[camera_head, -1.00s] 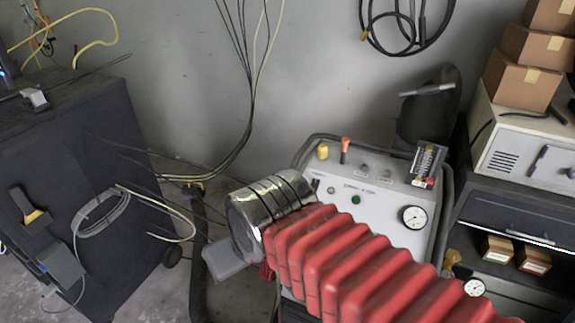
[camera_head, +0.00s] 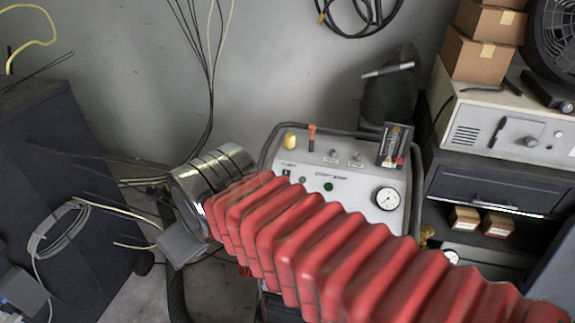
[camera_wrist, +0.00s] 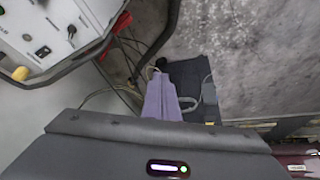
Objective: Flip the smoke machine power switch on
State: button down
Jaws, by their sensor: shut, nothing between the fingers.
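The smoke machine's pale control panel (camera_head: 355,205) stands right of centre in the head view, with a gauge and a green button. The small black power switch (camera_head: 287,172) is near its left edge. In the wrist view, the panel (camera_wrist: 22,18) fills the upper left corner and what looks like the switch (camera_wrist: 42,52) is a small black rocker; its position is too small to tell. My gripper (camera_head: 180,247) is at the end of my red arm, left of the panel and apart from it. In the wrist view, my gripper (camera_wrist: 165,72) is shut and empty, pointing away from the switch.
A yellow knob (camera_head: 290,141) and an orange-red lever (camera_head: 312,137) stick up along the panel's back edge. A dark cabinet (camera_head: 60,170) with cables stands at left. A bench with a drawer (camera_head: 485,190), boxes and a pale instrument (camera_head: 510,133) is at right.

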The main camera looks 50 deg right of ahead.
jog(key=w+d+r+n, duration=0.2)
jog(key=w+d, duration=0.5)
jog(key=d, duration=0.2)
jog(key=w+d+f+n, duration=0.1)
jog(key=d, duration=1.2)
jog(key=w+d+f+n+g, duration=0.1)
jog(key=d, duration=1.3)
jog(key=shift+w+f+n+h, duration=0.25)
jog(key=shift+f+n+h, duration=0.05)
jog(key=shift+n, duration=0.1)
send_over(284, 172)
jog(key=s+a, duration=0.1)
jog(key=s, duration=0.1)
notch_tip(284, 172, down, 11)
jog(key=shift+s+f, duration=0.1)
jog(key=shift+f, duration=0.05)
jog(key=shift+w+d+f, duration=0.2)
jog(key=shift+d+f, duration=0.25)
jog(key=shift+f, duration=0.15)
jog(key=shift+w+a, duration=0.1)
jog(key=shift+w, duration=0.05)
